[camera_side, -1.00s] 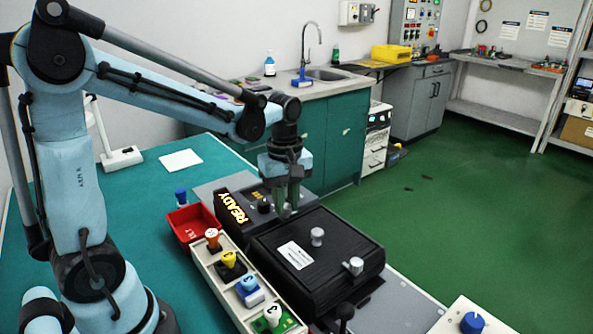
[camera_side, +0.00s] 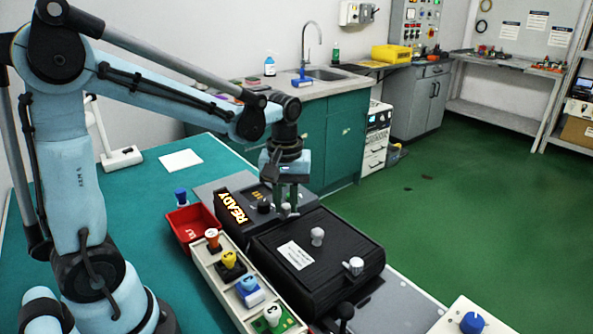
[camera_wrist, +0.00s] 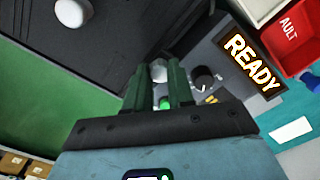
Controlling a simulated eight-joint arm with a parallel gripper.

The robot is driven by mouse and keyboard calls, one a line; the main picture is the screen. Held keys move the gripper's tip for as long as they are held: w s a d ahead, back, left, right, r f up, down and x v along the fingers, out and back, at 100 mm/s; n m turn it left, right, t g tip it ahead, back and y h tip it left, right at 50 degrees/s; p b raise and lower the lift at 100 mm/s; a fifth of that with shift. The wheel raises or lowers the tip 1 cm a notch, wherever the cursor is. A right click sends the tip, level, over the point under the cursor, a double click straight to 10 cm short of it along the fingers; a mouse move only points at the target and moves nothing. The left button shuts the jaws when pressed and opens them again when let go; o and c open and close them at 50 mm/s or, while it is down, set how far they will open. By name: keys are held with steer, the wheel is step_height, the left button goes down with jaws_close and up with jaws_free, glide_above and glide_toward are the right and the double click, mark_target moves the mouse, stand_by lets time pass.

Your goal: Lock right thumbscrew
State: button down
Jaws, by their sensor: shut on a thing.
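My gripper (camera_side: 287,197) points down at the far edge of the black lidded box (camera_side: 275,248), beside the READY panel. Its dark green fingers (camera_wrist: 160,88) are shut on a silver thumbscrew (camera_wrist: 158,70), whose top shows between the fingertips in the wrist view. The fingers hide most of this thumbscrew in the side view. A second silver thumbscrew (camera_side: 353,266) stands at the near edge of the box, clear of the gripper. A round pale knob (camera_side: 317,236) is on the lid, which lies closed.
The lit READY display (camera_side: 231,208) and a black dial (camera_wrist: 204,80) are close to the fingers. A red bin (camera_side: 194,232) and a tray (camera_side: 207,262) of coloured plug-like pieces stand left of the box. A blue-knobbed white box (camera_side: 458,320) is at the near right.

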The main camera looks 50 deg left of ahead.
mark_target(286, 206)
steer(key=m, duration=1.2)
steer(key=shift+m, duration=0.3)
stand_by(0.4)
steer(key=c, duration=1)
jaws_free()
step_height(286, 206, up, 12)
steer(key=shift+r, duration=0.1)
steer(key=shift+s, duration=0.1)
